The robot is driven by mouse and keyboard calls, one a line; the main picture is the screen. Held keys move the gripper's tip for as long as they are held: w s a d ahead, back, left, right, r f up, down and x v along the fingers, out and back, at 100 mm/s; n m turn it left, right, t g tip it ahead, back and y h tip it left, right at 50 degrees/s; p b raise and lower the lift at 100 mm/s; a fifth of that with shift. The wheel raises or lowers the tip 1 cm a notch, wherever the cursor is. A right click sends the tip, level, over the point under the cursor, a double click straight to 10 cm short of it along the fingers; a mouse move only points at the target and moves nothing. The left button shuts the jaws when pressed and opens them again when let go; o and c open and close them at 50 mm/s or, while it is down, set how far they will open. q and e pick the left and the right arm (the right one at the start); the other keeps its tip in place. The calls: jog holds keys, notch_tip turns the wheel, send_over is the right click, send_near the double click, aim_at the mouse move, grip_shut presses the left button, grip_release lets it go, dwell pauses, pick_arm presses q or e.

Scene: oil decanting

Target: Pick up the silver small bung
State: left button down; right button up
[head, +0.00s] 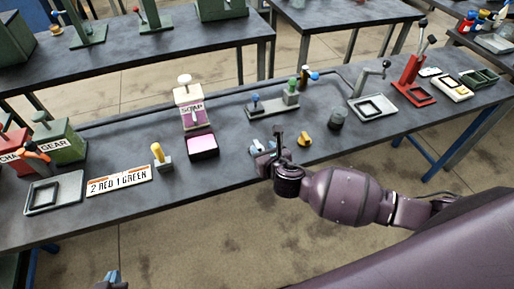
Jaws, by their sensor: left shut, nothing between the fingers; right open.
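I cannot make out the silver small bung for certain; it is too small to tell or hidden by my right gripper. My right gripper (264,148) is over the front middle of the bench (230,176), its arm coming in from the right. It is open, with pale bluish parts at its tip; I cannot tell whether a small object is among them. My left gripper (112,280) shows only as a tip at the bottom edge, shut and empty, away from the bench.
Near the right gripper are a yellow piece (305,139), a dark grey pot (336,120) and a pink-topped tray (203,146). A "2 RED 1 GREEN" sign (119,181) lies left.

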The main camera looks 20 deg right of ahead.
aim_at(255, 141)
jog(key=shift+r+x, duration=0.2)
jog(key=shift+x, duration=2.55)
grip_shut()
